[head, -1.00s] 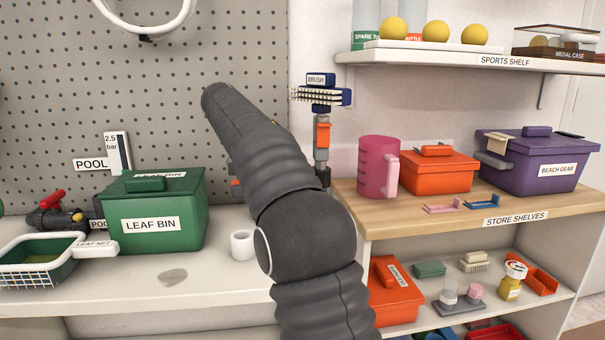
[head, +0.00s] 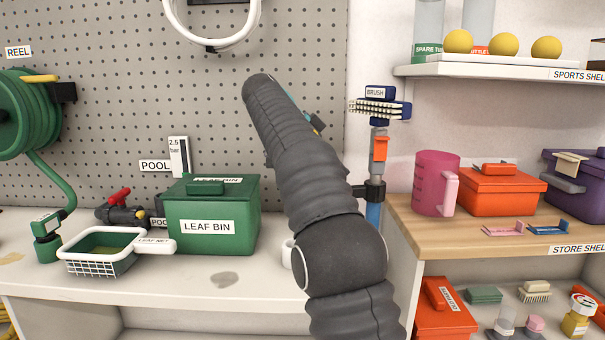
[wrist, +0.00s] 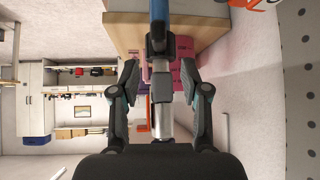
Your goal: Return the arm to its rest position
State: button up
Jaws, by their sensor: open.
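My arm (head: 325,205) rises across the middle of the head view, leaning up to the left. My gripper is mostly hidden behind the arm there; only a small dark and teal part shows at its right edge. In the wrist view my gripper (wrist: 158,70) is open, a finger on either side. A pole with a blue part (wrist: 158,14), a dark clip and a silvery section shows between the fingers. I cannot tell how far beyond them it is. In the head view the brush (head: 380,108) stands upright in a wall clip, right of my arm.
The green leaf bin (head: 212,215), the leaf net (head: 98,262) and a white roll (head: 287,254) sit on the bench. A hose reel (head: 25,115) hangs left. Right are the store shelves (head: 440,229) with a pink jug (head: 434,183), and the sports shelf (head: 480,69) above.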

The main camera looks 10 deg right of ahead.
jog(key=shift+s, duration=0.1)
jog(key=s+a+f+n+t+y, duration=0.1)
jog(key=s+f+n+t+y, duration=0.15)
jog(key=s+n, duration=0.45)
jog(key=s+f+n+t+y, duration=0.1)
jog(key=s+f+n+y, duration=0.2)
jog(key=s, duration=0.5)
jog(key=s+a+f+n+t+y, duration=0.1)
jog(key=s+a+f+n, duration=0.2)
jog(key=s+f, duration=0.6)
jog(key=s+a+f+n+t+y, duration=0.1)
jog(key=s+a+f+n+y, duration=0.1)
jog(key=s+f+n, duration=0.3)
jog(key=s+a+f, duration=0.1)
jog(key=s+f, duration=0.3)
jog(key=s, duration=0.1)
jog(key=shift+a+f+n+t, duration=0.15)
jog(key=shift+f+n+t, duration=0.1)
jog(key=shift+n+t, duration=0.15)
